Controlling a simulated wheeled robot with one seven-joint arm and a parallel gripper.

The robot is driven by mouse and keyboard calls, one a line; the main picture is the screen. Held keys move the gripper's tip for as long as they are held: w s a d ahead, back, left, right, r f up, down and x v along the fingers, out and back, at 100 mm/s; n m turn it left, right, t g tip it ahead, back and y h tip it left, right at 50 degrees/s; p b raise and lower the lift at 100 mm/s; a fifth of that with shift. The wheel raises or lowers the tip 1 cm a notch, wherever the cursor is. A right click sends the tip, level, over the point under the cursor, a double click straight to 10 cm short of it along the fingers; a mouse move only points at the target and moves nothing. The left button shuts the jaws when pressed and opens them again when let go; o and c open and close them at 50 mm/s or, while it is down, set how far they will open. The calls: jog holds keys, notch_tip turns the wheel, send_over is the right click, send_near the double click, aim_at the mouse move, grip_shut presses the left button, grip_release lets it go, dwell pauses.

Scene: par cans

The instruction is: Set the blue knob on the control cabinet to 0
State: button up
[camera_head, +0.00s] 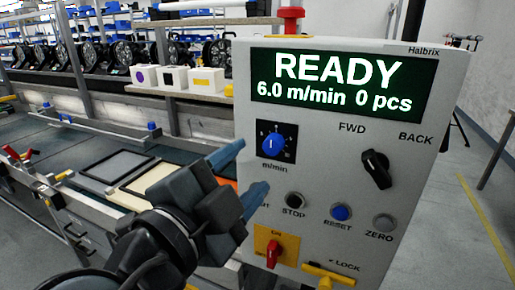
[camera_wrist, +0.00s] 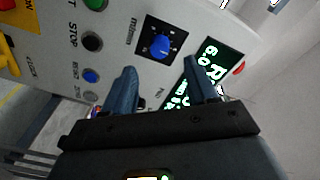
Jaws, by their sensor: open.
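The blue knob (camera_head: 274,146) sits on a black dial plate labelled m/min on the grey control cabinet (camera_head: 330,170). Its white pointer line stands near upright; the small scale numbers are too blurred to read. The display (camera_head: 340,82) reads READY, 6.0 m/min, 0 pcs. My gripper (camera_head: 243,172) is open and empty, left of and slightly below the knob, apart from it. In the wrist view the blue knob (camera_wrist: 160,46) shows beyond and between the two blue fingertips (camera_wrist: 161,68).
A black FWD/BACK selector (camera_head: 376,169) is at the right. Below are the STOP button (camera_head: 296,201), blue RESET button (camera_head: 340,212), ZERO button (camera_head: 383,222), a red switch (camera_head: 273,253) and a yellow lock handle (camera_head: 328,274). A red button (camera_head: 291,18) tops the cabinet. A conveyor (camera_head: 80,150) runs left.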

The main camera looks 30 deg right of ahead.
aim_at(270, 149)
jog(key=p+x, duration=0.1)
jog(key=x, duration=0.5)
jog(key=shift+w+d, duration=0.15)
jog(key=shift+d, duration=0.15)
jog(key=shift+c, duration=0.3)
jog(key=c, duration=1)
jog(key=shift+f, duration=0.1)
